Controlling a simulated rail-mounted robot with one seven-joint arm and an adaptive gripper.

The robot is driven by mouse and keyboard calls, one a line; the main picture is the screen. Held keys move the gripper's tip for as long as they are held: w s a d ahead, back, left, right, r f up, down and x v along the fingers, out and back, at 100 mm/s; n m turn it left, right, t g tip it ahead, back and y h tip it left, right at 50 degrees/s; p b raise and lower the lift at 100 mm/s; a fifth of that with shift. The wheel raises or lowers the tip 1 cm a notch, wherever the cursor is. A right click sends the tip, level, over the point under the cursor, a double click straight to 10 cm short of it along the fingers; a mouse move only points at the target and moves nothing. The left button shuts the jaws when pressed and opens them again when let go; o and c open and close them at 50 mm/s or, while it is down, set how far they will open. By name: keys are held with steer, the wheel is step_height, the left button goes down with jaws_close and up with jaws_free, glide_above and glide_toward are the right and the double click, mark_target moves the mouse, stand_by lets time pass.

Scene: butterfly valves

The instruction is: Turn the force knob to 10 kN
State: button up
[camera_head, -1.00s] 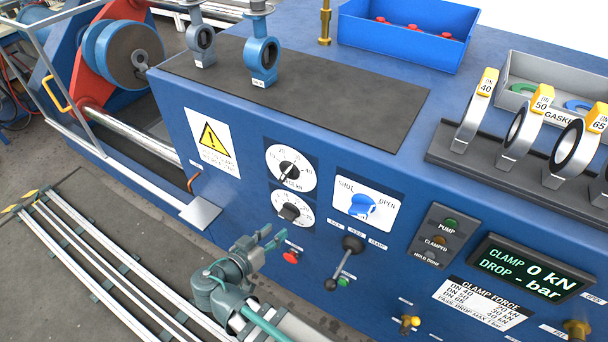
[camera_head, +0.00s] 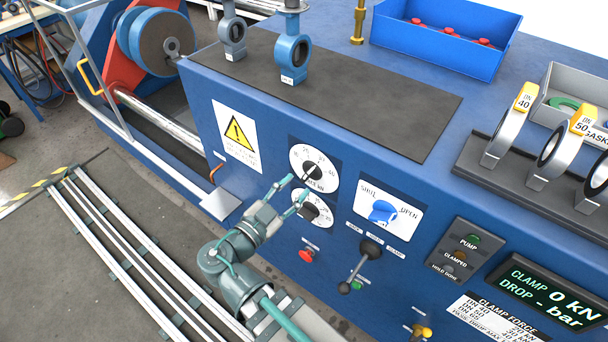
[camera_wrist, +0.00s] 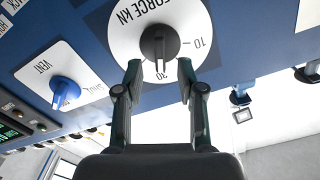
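The force knob (camera_head: 312,172) is a dark knob on a round white dial, the upper of two dials on the blue front panel. In the wrist view the knob (camera_wrist: 158,42) sits on the dial (camera_wrist: 125,45) marked FORCE kN, with a 10 mark to its right. A pale line on the knob runs downward in that view, toward another number. My gripper (camera_head: 296,189) is at the dial's lower left. Its fingers (camera_wrist: 157,80) are apart, with nothing between them, just short of the knob. The display (camera_head: 550,290) reads CLAMP 0 kN.
A second knob (camera_head: 309,211) lies just below, close to my fingers. A blue vent handle (camera_head: 382,211), a black-knobbed lever (camera_head: 366,258) and a red button (camera_head: 306,255) are on the same panel. White floor rails (camera_head: 110,250) run at left.

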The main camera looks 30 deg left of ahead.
mark_target(304, 179)
steer(key=shift+w+d+p, duration=0.15)
steer(key=shift+w+p, duration=0.25)
steer(key=shift+w, duration=1.8)
jaws_close()
